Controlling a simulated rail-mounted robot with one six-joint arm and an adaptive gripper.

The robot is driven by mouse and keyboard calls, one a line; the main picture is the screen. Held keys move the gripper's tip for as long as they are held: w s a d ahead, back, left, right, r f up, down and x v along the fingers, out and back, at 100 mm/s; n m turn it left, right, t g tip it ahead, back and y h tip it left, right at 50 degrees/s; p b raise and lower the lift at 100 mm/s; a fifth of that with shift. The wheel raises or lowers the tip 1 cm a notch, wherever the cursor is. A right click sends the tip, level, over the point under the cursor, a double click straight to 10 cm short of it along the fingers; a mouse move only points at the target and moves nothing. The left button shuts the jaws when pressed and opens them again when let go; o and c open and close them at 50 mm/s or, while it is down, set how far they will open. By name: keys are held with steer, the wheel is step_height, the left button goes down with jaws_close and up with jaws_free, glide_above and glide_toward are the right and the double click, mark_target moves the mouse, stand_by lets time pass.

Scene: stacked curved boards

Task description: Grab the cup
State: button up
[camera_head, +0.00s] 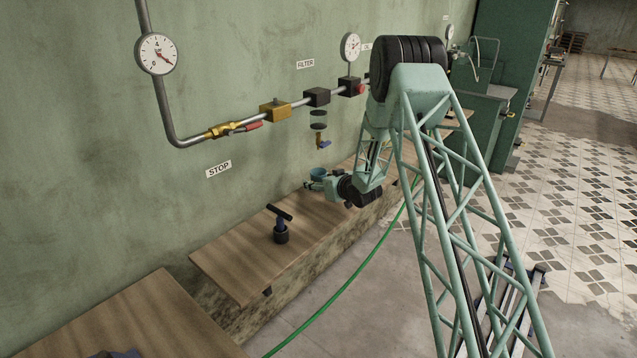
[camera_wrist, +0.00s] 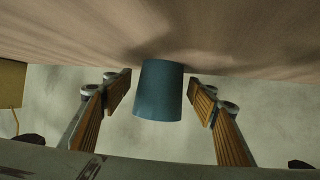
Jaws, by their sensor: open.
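The cup (camera_wrist: 158,92) is blue and tapered, and it appears between the two fingers of my gripper (camera_wrist: 160,98) in the wrist view. The wood-faced fingers stand open on either side, with a visible gap to the cup on both sides.
The wooden board (camera_head: 240,255) carries a dark T-handled tool (camera_head: 281,228). A pipe with gauges and valves runs along the wall. A green hose (camera_head: 345,287) runs beside the board.

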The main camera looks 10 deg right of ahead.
mark_target(315, 172)
steer(key=c, duration=1)
steer(key=shift+c, duration=0.3)
steer(key=shift+r, duration=0.3)
steer(key=shift+r+p, duration=0.6)
steer(key=shift+r, duration=0.85)
steer(key=shift+s+d+r+p, duration=0.1)
steer(key=shift+s+r+p, duration=0.2)
steer(key=shift+s, duration=2.3)
steer(key=shift+s+d+r+p, duration=0.1)
steer(key=shift+s+r+p, duration=0.2)
steer(key=shift+s, duration=2.25)
steer(key=shift+s+d+r+p, duration=0.15)
steer(key=shift+s+p, duration=0.2)
steer(key=shift+s, duration=2.25)
steer(key=shift+s, duration=0.25)
